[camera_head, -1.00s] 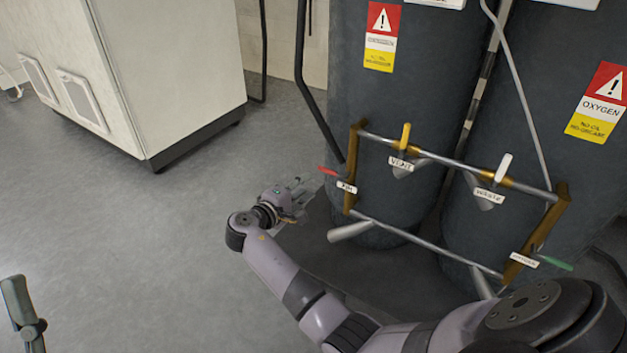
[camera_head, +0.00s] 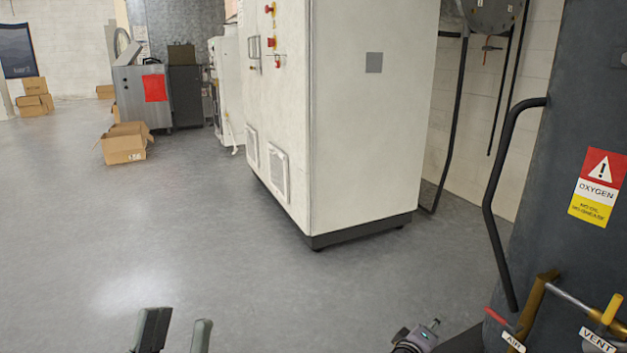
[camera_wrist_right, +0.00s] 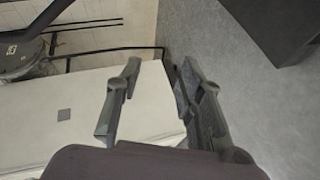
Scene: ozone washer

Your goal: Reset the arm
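The two upright fingers of my left gripper (camera_head: 178,320) show at the bottom edge of the head view. They are apart, with only floor between them. My right gripper (camera_head: 432,328) shows small at the bottom, left of the dark tank; most of that arm is out of frame. In the right wrist view the right gripper's fingers (camera_wrist_right: 159,70) are spread with nothing held between them. The white cabinet (camera_wrist_right: 60,115) and floor lie beyond them. Neither gripper touches anything visible.
The tall white cabinet (camera_head: 375,130) stands mid-view. The dark oxygen tank (camera_head: 575,125) stands at right, with a brass bracket (camera_head: 537,300), the red AIR handle (camera_head: 496,317) and the yellow VENT handle (camera_head: 612,308) beside my right gripper. A cardboard box (camera_head: 124,148) lies back left.

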